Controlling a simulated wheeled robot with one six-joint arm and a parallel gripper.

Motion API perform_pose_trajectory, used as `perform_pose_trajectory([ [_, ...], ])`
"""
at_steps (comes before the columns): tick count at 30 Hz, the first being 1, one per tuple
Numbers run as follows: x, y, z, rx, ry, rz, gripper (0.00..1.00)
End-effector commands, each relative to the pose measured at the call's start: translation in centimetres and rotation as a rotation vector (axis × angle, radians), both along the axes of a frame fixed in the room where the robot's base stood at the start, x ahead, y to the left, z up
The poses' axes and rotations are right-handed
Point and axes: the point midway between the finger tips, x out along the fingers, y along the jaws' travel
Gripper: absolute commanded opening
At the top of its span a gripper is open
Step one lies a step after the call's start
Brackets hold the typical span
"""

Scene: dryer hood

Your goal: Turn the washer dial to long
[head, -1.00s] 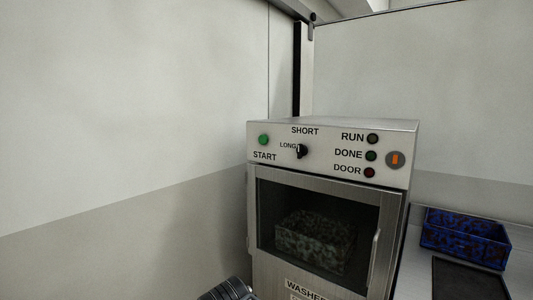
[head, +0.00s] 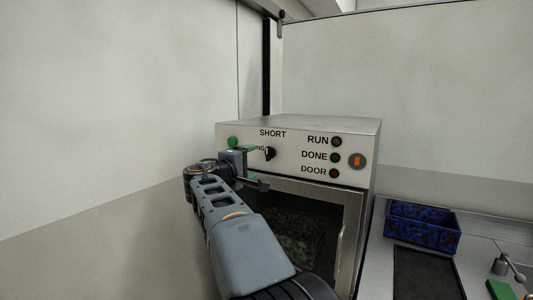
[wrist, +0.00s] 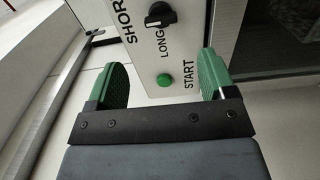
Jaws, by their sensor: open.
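The washer dial (head: 270,153) is a small black knob on the washer's front panel, between the SHORT and LONG labels. In the wrist view the dial (wrist: 161,15) shows at the top, beyond the fingertips, with a pale pointer line on it. My gripper (wrist: 166,72) is open with green pads and nothing between them but the view of the panel. In the head view my gripper (head: 257,166) is just left of and below the dial, partly covering the LONG label. The green START button (wrist: 164,80) appears between the fingers. I cannot tell whether the fingers touch the panel.
The washer door (head: 350,225) is closed, with a speckled bin (head: 295,238) dimly visible behind its glass. RUN, DONE and DOOR lamps and an orange switch (head: 357,161) are right of the dial. A blue bin (head: 422,226) and dark mat (head: 425,274) lie on the right counter.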

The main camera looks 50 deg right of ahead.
Motion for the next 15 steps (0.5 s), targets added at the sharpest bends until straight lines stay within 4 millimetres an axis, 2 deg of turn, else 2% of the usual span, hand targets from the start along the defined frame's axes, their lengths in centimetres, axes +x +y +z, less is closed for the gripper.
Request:
perform_pose_trajectory([
  [1,0.2,-1.1,0.3,0.001,0.002,-0.005,0.77],
  [6,1.0,-4.4,0.2,0.002,0.003,-0.003,0.77],
  [15,2.1,-8.8,0.1,0.003,0.002,-0.001,0.77],
])
